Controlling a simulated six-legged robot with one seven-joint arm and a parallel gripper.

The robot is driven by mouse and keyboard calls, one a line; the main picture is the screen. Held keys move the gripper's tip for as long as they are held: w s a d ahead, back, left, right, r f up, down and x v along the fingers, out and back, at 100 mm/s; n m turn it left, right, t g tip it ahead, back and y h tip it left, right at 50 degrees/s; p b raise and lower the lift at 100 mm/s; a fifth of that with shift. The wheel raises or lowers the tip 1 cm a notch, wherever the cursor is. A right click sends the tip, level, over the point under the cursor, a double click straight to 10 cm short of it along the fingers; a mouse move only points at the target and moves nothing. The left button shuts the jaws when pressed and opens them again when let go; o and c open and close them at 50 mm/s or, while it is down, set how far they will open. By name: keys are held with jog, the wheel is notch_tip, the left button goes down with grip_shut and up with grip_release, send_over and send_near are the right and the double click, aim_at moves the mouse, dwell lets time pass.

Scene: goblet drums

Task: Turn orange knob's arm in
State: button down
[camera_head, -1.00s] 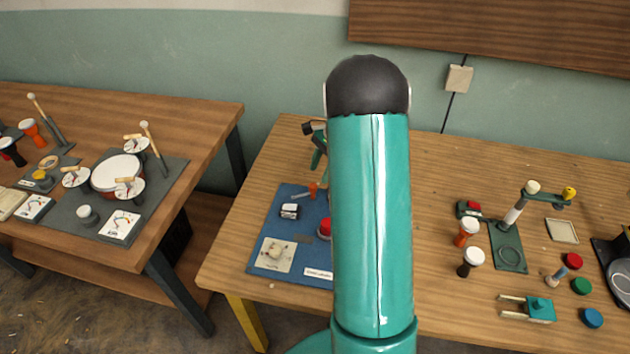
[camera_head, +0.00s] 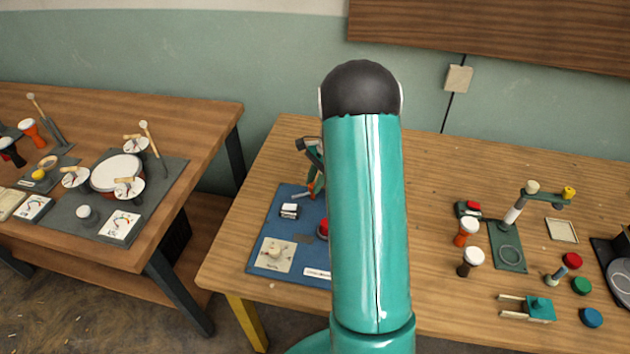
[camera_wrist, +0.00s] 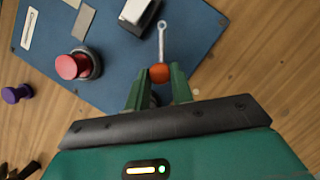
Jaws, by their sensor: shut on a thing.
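The orange knob (camera_wrist: 159,74) sits between the green fingertips of my gripper (camera_wrist: 158,70) in the wrist view, and the gripper is shut on it. A thin grey arm (camera_wrist: 161,42) with a ring end reaches from the knob towards the top of that view, over the blue board (camera_wrist: 190,45). In the head view the orange knob (camera_head: 311,189) shows small near the right-hand part of the blue board (camera_head: 264,236), just below my gripper. My own arm link hides much of the board's right side there.
A red push button (camera_wrist: 73,66) and a black-and-white switch (camera_wrist: 138,14) are on the board near the knob. Goblet drums (camera_head: 467,230) and a green stand (camera_head: 508,247) occupy the table's right part.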

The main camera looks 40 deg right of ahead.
jog(key=shift+n, duration=0.3)
jog(key=n+g, duration=0.1)
jog(key=n, duration=0.2)
jog(key=shift+w, duration=0.2)
jog(key=n+g, duration=0.1)
jog(key=n, duration=0.3)
jog(key=shift+w+g+h, duration=0.1)
jog(key=shift+g+h, duration=0.3)
jog(key=n+g+h, duration=0.1)
jog(key=n, duration=0.3)
jog(key=shift+w+a, duration=0.1)
jog(key=shift+a, duration=0.1)
jog(key=shift+a+n+g+h, duration=0.15)
jog(key=shift+n+h, duration=0.25)
jog(key=shift+n, duration=0.65)
jog(key=shift+d+n+g+h, duration=0.15)
jog(key=shift+n+h, duration=0.25)
jog(key=shift+n, duration=0.65)
jog(key=shift+a, duration=0.1)
jog(key=c, duration=1.2)
grip_release()
jog(key=shift+w, duration=0.1)
